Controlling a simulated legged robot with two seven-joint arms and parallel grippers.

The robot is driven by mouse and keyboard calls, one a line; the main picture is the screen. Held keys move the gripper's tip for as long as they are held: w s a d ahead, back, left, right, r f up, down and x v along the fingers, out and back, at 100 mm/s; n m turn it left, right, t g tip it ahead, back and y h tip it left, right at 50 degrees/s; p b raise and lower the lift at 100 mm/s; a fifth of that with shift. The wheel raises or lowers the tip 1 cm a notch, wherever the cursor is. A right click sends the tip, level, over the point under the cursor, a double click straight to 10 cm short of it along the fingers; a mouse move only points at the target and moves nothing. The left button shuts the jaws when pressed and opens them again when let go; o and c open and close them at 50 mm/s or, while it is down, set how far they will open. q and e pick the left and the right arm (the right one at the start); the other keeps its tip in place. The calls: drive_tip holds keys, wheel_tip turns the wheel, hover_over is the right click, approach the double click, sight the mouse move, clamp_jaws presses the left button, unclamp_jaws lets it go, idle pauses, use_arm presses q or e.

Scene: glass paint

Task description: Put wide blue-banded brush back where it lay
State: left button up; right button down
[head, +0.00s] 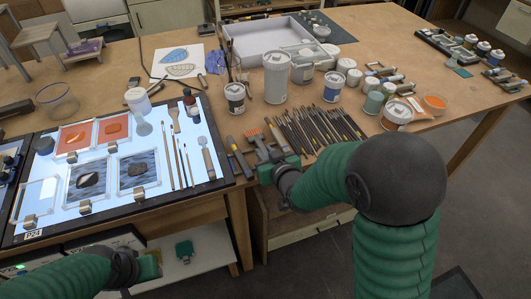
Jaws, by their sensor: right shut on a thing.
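My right gripper (273,158) is at the front edge of the wooden table, low over the row of wide brushes. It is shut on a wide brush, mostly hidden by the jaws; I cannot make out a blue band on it. Reddish bristles (254,137) show just behind the jaws. Another wide brush (238,152) lies to the left of the gripper, beside the light panel. My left gripper (152,264) is low at the bottom left, in front of the table and below its top. Its jaw opening is not clear.
Several thin brushes (318,127) lie close together right of my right gripper. Jars and a tall grey can (276,76) stand behind. The lit panel (155,190) on the left bears glass pieces and tools. A white tray (255,45) is at the back.

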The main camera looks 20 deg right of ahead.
drive_tip(key=shift+a, duration=0.1)
drive_tip(key=shift+d+f, duration=0.1)
drive_tip(key=shift+d, duration=0.3)
drive_tip(key=c, duration=1.7)
unclamp_jaws()
drive_tip(key=shift+c, duration=0.2)
drive_tip(key=o, duration=0.5)
drive_tip(key=shift+c, duration=0.2)
use_arm(q)
drive_tip(key=shift+f, duration=0.1)
use_arm(e)
drive_tip(key=shift+o, duration=0.4)
drive_tip(key=shift+a, duration=0.25)
